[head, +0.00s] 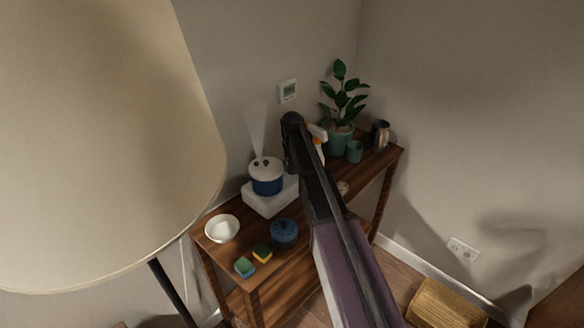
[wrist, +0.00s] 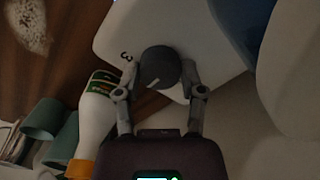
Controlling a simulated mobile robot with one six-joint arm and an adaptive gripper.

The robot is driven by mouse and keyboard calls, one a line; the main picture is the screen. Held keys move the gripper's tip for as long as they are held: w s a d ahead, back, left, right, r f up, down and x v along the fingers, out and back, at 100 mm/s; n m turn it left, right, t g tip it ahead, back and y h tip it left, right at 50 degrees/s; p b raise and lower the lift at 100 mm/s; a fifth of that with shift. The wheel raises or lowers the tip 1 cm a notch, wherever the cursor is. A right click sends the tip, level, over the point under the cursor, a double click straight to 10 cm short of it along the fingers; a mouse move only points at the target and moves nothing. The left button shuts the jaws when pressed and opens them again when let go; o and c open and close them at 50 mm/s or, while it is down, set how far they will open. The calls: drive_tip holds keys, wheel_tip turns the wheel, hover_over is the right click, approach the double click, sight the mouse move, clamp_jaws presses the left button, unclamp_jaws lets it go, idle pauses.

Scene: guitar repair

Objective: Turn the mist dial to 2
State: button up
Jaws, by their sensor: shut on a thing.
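The mist humidifier stands on the wooden shelf in the head view, with a blue tank (head: 267,184) on a white base (head: 262,205) and mist rising from it. In the wrist view its dark round mist dial (wrist: 160,64) sits on the white base (wrist: 205,30). A short white pointer mark shows on the dial's lower part, and a printed "3" (wrist: 126,57) stands to its left. Other numbers are not visible. My gripper (wrist: 161,78) is shut on the dial, one finger on each side. In the head view my arm hides the dial and fingertips.
A white bottle with a green label and orange cap (wrist: 93,118) is close to my left finger. On the shelf are a potted plant (head: 341,138), green cup (head: 354,151), metal jug (head: 381,134), white bowl (head: 222,229) and blue pot (head: 285,233). A lampshade (head: 95,140) fills the left.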

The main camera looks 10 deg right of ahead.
drive_tip(key=shift+s+m, duration=0.15)
drive_tip(key=shift+m, duration=0.65)
drive_tip(key=o, duration=1.2)
drive_tip(key=shift+c, duration=0.2)
drive_tip(key=shift+n, duration=0.3)
